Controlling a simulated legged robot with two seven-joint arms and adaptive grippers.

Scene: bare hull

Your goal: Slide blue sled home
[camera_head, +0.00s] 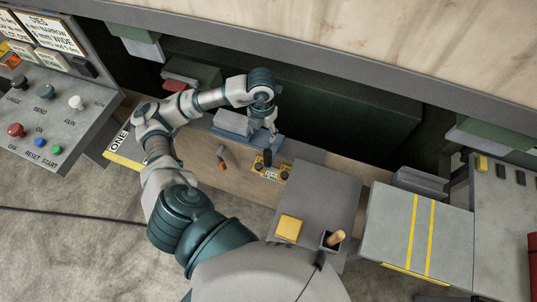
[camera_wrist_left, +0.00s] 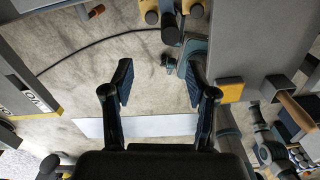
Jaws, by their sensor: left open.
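A blue sled-like plate (camera_head: 262,146) lies on the wooden-topped bench in the head view, with a grey block (camera_head: 232,122) at its left part. My left gripper (camera_head: 272,134) hangs over the right part of the blue plate. In the wrist view my left gripper (camera_wrist_left: 158,90) is open, with its fingers wide apart and nothing between them. I cannot tell whether a fingertip touches the plate. The gripper and wrist partly cover the sled. My right gripper is not in view.
Dark knobs on a yellow label (camera_head: 270,172) and an orange-tipped lever (camera_head: 221,158) stand in front of the sled. A grey table (camera_head: 315,195) holds a yellow pad (camera_head: 289,228) and a small box. A control panel (camera_head: 45,115) is at left. A dark recess lies behind.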

